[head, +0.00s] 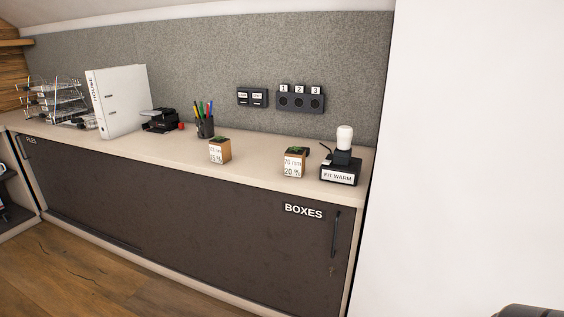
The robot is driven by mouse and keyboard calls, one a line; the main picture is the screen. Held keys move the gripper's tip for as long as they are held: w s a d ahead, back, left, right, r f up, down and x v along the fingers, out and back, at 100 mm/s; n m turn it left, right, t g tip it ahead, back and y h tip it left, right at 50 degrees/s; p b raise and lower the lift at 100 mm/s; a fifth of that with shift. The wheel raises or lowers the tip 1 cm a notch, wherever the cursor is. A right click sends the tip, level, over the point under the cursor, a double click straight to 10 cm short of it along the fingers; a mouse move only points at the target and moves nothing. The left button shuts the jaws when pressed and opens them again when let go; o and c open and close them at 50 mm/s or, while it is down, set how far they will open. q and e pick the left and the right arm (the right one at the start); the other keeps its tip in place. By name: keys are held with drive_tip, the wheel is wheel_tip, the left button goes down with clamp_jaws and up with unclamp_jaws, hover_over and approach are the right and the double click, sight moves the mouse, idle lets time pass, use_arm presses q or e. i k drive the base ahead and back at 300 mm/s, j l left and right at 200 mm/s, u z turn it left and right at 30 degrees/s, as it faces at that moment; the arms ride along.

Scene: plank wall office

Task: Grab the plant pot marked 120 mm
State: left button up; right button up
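No label reading 120 mm can be made out in the head view. Two small brown, box-like holders with dark green tops and white labels stand on the long cabinet top. The right holder (294,162) reads 70 mm, 20 %. The left holder (220,150) has a label too small to read surely; it ends in mm and a percentage. I cannot tell whether either is a plant pot. Neither of my grippers shows.
The cabinet top (260,160) also bears a FIT WARM device (340,172) with a white bulb, a pen cup (205,125), a white binder (118,102) and wire trays (55,98). A BOXES label (303,211) marks the closed dark front. Wooden floor (90,275) lies before it.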

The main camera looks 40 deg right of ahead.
sight(220, 148)
drive_tip(key=i+l+z, duration=0.1)
drive_tip(key=z, duration=0.9)
drive_tip(key=i+j, duration=0.05)
